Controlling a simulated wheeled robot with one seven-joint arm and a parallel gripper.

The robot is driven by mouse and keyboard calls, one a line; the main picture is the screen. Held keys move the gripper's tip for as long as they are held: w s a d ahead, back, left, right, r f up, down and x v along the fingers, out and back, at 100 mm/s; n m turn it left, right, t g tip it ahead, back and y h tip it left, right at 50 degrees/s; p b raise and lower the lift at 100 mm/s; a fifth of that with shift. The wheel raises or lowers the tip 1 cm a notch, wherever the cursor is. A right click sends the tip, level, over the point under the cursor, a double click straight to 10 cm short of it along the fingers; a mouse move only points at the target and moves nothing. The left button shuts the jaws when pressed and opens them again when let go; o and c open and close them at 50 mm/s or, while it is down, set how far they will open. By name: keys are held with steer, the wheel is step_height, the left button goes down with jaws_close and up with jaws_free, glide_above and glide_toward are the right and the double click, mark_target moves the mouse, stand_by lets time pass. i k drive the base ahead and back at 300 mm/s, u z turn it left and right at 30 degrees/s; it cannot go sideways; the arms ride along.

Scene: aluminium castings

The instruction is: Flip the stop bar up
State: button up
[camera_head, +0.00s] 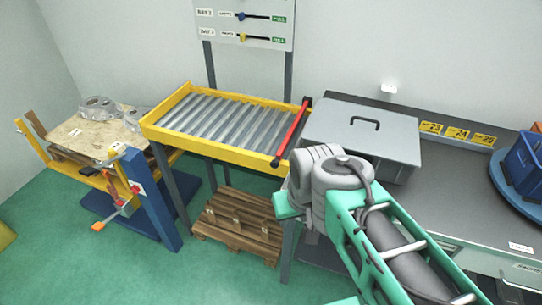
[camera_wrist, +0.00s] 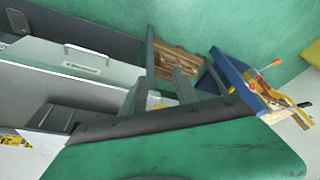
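The red stop bar (camera_head: 291,132) lies along the right end of the yellow-framed roller conveyor (camera_head: 215,152) in the head view. It has a dark knob at its near end and a dark mount at its far end. It lies low across the ends of the rollers. The wrist end of my arm is just in front and to the right of the bar's near end, apart from it in the picture. My fingers cannot be made out in either view. A green panel with a dark edge fills the lower wrist view, and no stop bar shows there.
A grey lidded box (camera_head: 362,133) stands right of the bar on a dark bench (camera_head: 450,190). A blue bin (camera_head: 526,160) is at far right. A wooden pallet (camera_head: 238,222) lies below the conveyor. Castings sit on a cart (camera_head: 75,140) at left. A slider board (camera_head: 243,22) hangs behind.

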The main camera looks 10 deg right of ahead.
mark_target(274, 164)
steer(key=u, duration=0.55)
steer(key=k, duration=0.65)
steer(key=u, duration=1)
steer(key=i, duration=1)
